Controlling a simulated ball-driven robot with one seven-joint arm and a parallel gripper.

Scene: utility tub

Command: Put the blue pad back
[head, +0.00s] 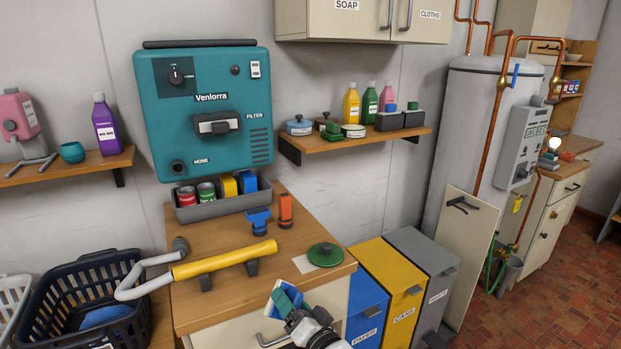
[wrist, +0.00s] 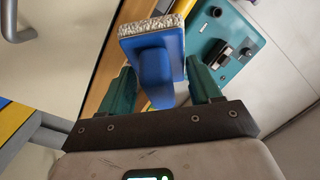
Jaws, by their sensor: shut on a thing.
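The blue pad (wrist: 152,48) has a blue back with a blue grip block and a speckled grey-white scrubbing face. My gripper (wrist: 163,88) is shut on its grip block, with a teal finger on either side. In the head view my gripper (head: 292,305) holds the pad (head: 275,297) in the air by the front edge of the wooden counter (head: 215,295). The pad is small and partly hidden by the fingers there.
A grey tray (head: 225,204) under the teal unit (head: 207,110) holds cans and yellow and blue items. A yellow tube (head: 225,260), blue and orange pieces, and a green lid (head: 325,254) are on the counter. Bins (head: 385,275) stand to the right.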

